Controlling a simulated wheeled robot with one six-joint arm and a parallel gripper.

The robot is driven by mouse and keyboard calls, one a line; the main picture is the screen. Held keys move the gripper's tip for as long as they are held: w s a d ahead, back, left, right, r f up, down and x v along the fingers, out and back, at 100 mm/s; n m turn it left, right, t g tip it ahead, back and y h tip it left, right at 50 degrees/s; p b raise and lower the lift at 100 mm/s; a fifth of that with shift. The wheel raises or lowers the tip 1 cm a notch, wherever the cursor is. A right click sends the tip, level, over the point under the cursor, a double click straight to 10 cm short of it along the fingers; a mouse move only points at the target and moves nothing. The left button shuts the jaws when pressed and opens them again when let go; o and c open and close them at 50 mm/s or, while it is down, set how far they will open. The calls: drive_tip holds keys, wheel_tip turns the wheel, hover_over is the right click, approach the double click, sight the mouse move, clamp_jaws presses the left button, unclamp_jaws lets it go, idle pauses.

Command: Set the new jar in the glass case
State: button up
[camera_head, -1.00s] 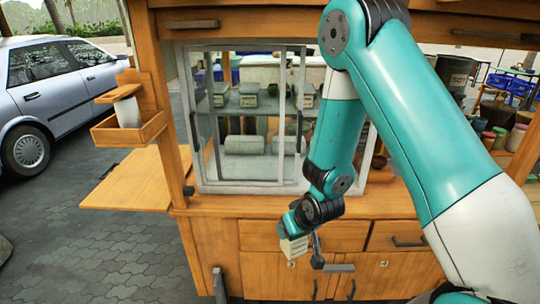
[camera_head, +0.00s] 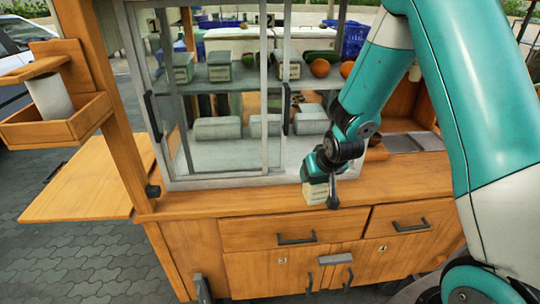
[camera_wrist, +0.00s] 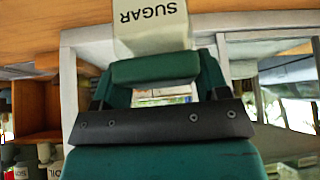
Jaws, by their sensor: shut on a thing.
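My gripper (camera_head: 318,178) is shut on a pale, boxy jar (camera_head: 315,193). In the wrist view the jar (camera_wrist: 150,22) shows "SUGAR" lettering, upside down in the picture. The jar hangs in front of the cart's counter edge, above the drawers, outside the case. The glass case (camera_head: 225,183) has a pale frame and stands on the counter behind and left of my gripper. Its framed glass panels with dark handles (camera_head: 286,108) overlap toward the left; its right part looks unglazed, but my arm partly hides it. Similar jars (camera_head: 183,67) stand on its shelf.
Several grey blocks (camera_head: 218,128) lie on the case floor. Oranges (camera_head: 320,67) show behind the arm. A wooden holder with a white cylinder (camera_head: 48,97) and a side shelf (camera_head: 85,187) stick out at left. Drawers (camera_head: 295,232) are below the counter. Pavement at left is clear.

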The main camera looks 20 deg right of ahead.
drive_tip(key=w+d+p, duration=0.1)
drive_tip(key=w+d, duration=0.4)
drive_tip(key=w, duration=0.4)
drive_tip(key=w+d+m+p, duration=0.1)
drive_tip(key=w+d, duration=0.3)
drive_tip(key=w, duration=0.6)
drive_tip(key=shift+w+d+f+m+h+p, duration=0.3)
drive_tip(key=shift+d+f+h+p, duration=0.1)
drive_tip(key=shift+p, duration=0.2)
drive_tip(key=shift+f, duration=0.1)
drive_tip(key=o, duration=1.1)
drive_tip(key=shift+c, duration=0.2)
